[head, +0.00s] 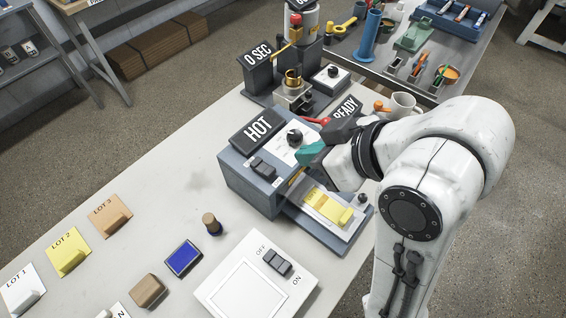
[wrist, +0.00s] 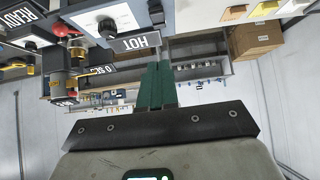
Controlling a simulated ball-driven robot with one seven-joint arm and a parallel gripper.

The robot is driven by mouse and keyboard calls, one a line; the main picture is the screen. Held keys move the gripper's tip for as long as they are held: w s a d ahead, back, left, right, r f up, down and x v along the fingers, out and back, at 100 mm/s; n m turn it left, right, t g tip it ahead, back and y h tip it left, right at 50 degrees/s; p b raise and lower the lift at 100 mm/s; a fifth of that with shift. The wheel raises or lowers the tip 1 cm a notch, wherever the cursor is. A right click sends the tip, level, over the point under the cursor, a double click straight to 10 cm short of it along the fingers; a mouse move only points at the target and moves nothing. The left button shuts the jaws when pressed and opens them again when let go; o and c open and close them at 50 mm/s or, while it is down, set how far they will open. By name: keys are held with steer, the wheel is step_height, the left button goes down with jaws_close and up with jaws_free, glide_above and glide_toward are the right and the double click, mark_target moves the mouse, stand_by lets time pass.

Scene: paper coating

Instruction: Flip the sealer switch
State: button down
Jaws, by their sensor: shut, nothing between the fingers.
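The blue-grey box with the HOT sign (head: 258,128) looks like the sealer. A dark rocker switch (head: 263,168) sits on its top, left of a panel with a black knob (head: 294,137). My gripper (head: 302,155) is above the box's right part, right of the rocker, its green fingers together and empty. In the wrist view the shut fingers (wrist: 157,66) point at the HOT sign (wrist: 137,43), and a dark switch (wrist: 156,12) shows beyond it. I cannot tell the exact gap between fingers and box. A yellow piece (head: 328,206) lies on the tray in front.
A white light panel (head: 243,287) with an OFF/ON rocker (head: 277,261) is at the front. A READY sign (head: 343,118), a white mug (head: 404,105) and the 0 SEC stand (head: 257,70) are close behind.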

steer(key=shift+f, duration=0.1)
glide_above(267, 170)
steer(key=s+d, duration=0.2)
steer(key=f, duration=0.3)
steer(key=f+p, duration=0.1)
steer(key=f, duration=0.2)
steer(key=shift+d+f, duration=0.2)
steer(key=shift+f, duration=0.15)
step_height(267, 170, down, 2)
steer(key=shift+w+f, duration=0.1)
steer(key=shift+f, duration=1)
